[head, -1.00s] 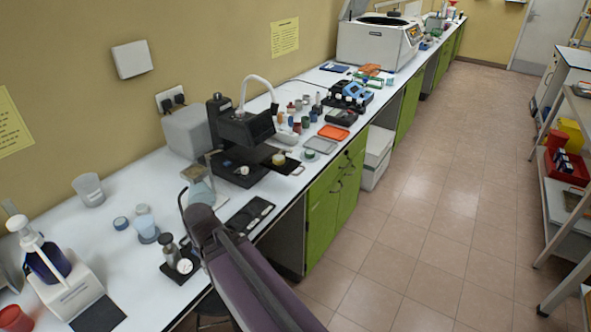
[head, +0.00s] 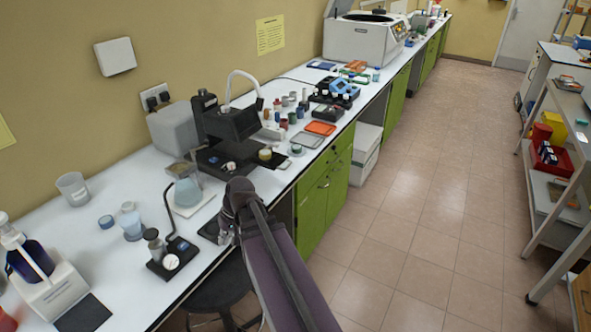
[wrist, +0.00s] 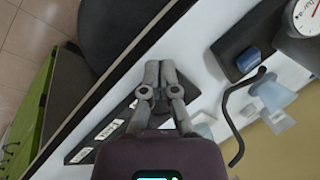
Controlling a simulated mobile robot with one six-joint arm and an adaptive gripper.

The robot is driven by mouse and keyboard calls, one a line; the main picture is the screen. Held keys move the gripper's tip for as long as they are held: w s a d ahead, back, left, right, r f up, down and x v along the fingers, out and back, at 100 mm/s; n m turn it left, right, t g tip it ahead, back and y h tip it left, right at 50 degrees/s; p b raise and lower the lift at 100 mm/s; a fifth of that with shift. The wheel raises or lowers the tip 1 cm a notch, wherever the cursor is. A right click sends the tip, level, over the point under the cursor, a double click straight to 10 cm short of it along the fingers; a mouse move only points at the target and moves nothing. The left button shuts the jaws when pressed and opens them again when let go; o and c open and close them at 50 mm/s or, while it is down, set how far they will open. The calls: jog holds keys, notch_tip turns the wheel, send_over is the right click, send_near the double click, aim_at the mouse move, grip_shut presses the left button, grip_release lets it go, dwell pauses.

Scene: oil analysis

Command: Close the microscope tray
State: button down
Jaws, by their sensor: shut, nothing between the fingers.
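The black microscope (head: 228,126) stands on the white bench in the head view. Its dark tray (head: 277,163) extends from the right side of the base toward the bench front, with a small yellowish jar (head: 265,154) on it. The tray looks pulled out. My gripper (head: 226,236) hangs low near the bench's front edge, nearer the camera than the microscope and apart from the tray. In the wrist view my gripper (wrist: 158,66) has its fingers together, with nothing between them. The microscope and its tray do not show in the wrist view.
A flask (head: 188,192) and a gauge stand (head: 168,262) are left of my arm. A black slide holder with white labels (wrist: 100,138) lies near my fingers. A dark stool (head: 218,288) stands below the bench edge. The floor on the right (head: 420,220) is clear.

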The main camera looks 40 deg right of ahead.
jog(key=w+d+m+t, duration=0.1)
jog(key=d, duration=0.2)
jog(key=d+m+t+y+b, duration=0.1)
jog(key=d, duration=0.2)
jog(key=w+d+m+y, duration=0.1)
jog(key=d, duration=0.3)
jog(key=shift+w+r+t+b, duration=0.35)
jog(key=shift+r+t, duration=0.05)
jog(key=s+d+r+m+t+b, duration=0.1)
jog(key=s+d+r+m+t, duration=0.1)
jog(key=d, duration=0.8)
jog(key=s+d+r+m+t+b, duration=0.1)
jog(key=s+d+r+m+t, duration=0.1)
jog(key=d, duration=0.8)
jog(key=s+d+r+m+t+b, duration=0.1)
jog(key=d+t, duration=0.4)
jog(key=d, duration=0.5)
jog(key=shift+s+d+r+m+t+h+b, duration=0.15)
jog(key=shift+s+r+m+t+h+b, duration=0.25)
jog(key=shift+r+m, duration=0.7)
jog(key=shift+f, duration=0.2)
jog(key=b+x, duration=0.3)
jog(key=x, duration=1.1)
jog(key=shift+r, duration=0.15)
